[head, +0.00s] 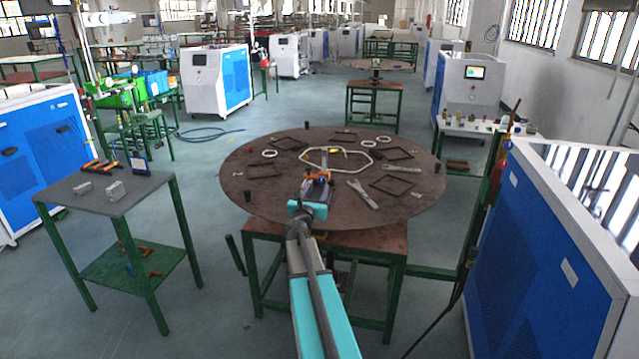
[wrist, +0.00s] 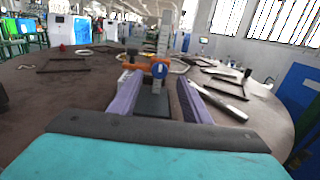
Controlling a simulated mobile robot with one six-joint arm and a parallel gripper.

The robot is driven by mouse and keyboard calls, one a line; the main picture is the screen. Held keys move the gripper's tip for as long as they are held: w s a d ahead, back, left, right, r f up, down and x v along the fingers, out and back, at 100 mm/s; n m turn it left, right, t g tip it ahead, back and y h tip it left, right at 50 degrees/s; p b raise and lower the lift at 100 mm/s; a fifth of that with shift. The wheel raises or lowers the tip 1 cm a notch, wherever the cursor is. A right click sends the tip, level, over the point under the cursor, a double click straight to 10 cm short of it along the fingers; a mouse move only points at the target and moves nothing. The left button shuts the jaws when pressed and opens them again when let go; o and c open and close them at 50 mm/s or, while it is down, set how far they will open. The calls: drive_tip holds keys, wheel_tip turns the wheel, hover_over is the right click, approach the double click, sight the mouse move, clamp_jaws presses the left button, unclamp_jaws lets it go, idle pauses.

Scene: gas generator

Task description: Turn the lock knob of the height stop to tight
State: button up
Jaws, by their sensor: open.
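The height stop stands upright on the round brown table. In the wrist view it has a grey graduated post (wrist: 165,33), an orange cross-piece (wrist: 146,68) and a dark base. A small round blue knob (wrist: 160,70) faces me on the orange part; it appears to be the lock knob. Its tightness cannot be told. My gripper (wrist: 160,86) is open and empty, its purple fingers low on either side of the stop's base, with the knob ahead between them. In the head view my gripper (head: 313,190) partly hides the stop (head: 325,166).
The round table (head: 240,190) carries dark square frames (head: 392,184), pale rings (head: 269,153), a flat metal tool (head: 362,194) and a large pale hexagonal loop (head: 366,157). A grey side table (head: 65,188) stands left. A blue-and-white cabinet (head: 545,250) stands right.

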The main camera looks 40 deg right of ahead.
sight(321, 181)
drive_tip(key=shift+p+x, duration=0.75)
drive_tip(key=shift+x, duration=1.9)
drive_tip(key=shift+c, duration=0.5)
drive_tip(key=c, duration=0.9)
